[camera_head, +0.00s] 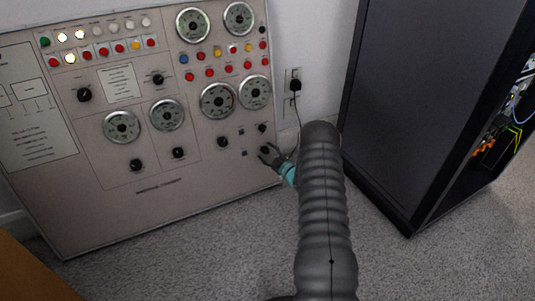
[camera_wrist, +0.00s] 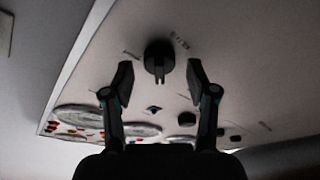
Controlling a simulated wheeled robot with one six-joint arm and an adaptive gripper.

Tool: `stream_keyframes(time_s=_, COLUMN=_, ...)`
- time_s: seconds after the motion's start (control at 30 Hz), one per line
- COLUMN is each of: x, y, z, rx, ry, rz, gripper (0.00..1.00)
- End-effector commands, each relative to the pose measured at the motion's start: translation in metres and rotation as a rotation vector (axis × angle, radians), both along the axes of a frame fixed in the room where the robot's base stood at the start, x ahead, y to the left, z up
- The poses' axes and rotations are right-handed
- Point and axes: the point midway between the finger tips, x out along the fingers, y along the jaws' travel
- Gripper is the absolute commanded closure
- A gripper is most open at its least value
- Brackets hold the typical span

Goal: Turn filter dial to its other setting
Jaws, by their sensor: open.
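A round black dial with a straight grip bar (camera_wrist: 158,56) is on the pale control panel (camera_wrist: 225,60) in the wrist view, which looks at the panel upside down. Small labels beside the dial are too blurred to read, so I cannot confirm it is the filter dial. My gripper (camera_wrist: 161,76) is open, with one finger on each side of the dial. The fingers look apart from it. In the head view my gripper (camera_head: 270,156) is at the panel's lower right corner, and it partly covers the dial there.
Other black knobs (camera_head: 222,142) and (camera_head: 262,128) are close to my gripper. Round gauges (camera_head: 217,100) and coloured buttons fill the upper panel. A wall outlet with a plug and cord (camera_head: 295,85) is just right. A dark cabinet (camera_head: 420,90) stands further right.

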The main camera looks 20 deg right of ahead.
Motion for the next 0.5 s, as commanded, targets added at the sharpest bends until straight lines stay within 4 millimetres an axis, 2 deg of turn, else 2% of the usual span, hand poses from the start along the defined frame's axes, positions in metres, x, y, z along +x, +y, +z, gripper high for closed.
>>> stream_keyframes(time_s=0.13, x=-0.006, y=-0.002, z=0.0, rx=0.001, ry=0.0, rz=-0.001, gripper=0.42)
stream_keyframes(time_s=0.23, x=-0.018, y=-0.005, z=0.0, rx=0.001, ry=0.002, rz=-0.001, gripper=0.42)
stream_keyframes(time_s=0.5, x=-0.07, y=-0.018, z=0.0, rx=0.002, ry=0.002, rz=-0.003, gripper=0.42)
